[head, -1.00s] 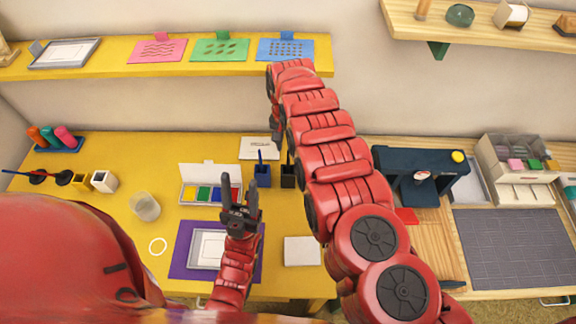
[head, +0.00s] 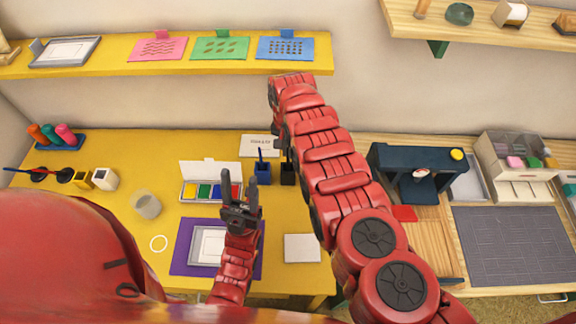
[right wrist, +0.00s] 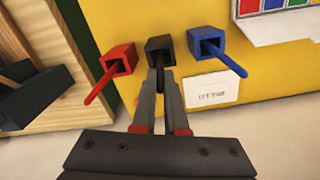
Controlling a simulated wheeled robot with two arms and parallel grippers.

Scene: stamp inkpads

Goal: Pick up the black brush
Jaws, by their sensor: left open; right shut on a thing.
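The black holder (right wrist: 160,47) is in the upper middle of the right wrist view, between a red and a blue one. My right gripper (right wrist: 160,76) reaches it from below in that view, its fingers close together and shut on the black brush, which they mostly hide. Whether the brush is clear of the holder I cannot tell. In the head view the black holder (head: 287,174) shows beside the right arm, which hides most of the right gripper. My left gripper (head: 240,198) is open and empty above the purple mat (head: 183,262).
The blue holder (right wrist: 206,42) with a blue brush stands beside the black one; the red holder (right wrist: 118,58) with a red brush is on its other side. A paint-pad box (head: 188,188) and a white card (head: 302,248) lie nearby. A yellow shelf (head: 115,62) spans behind.

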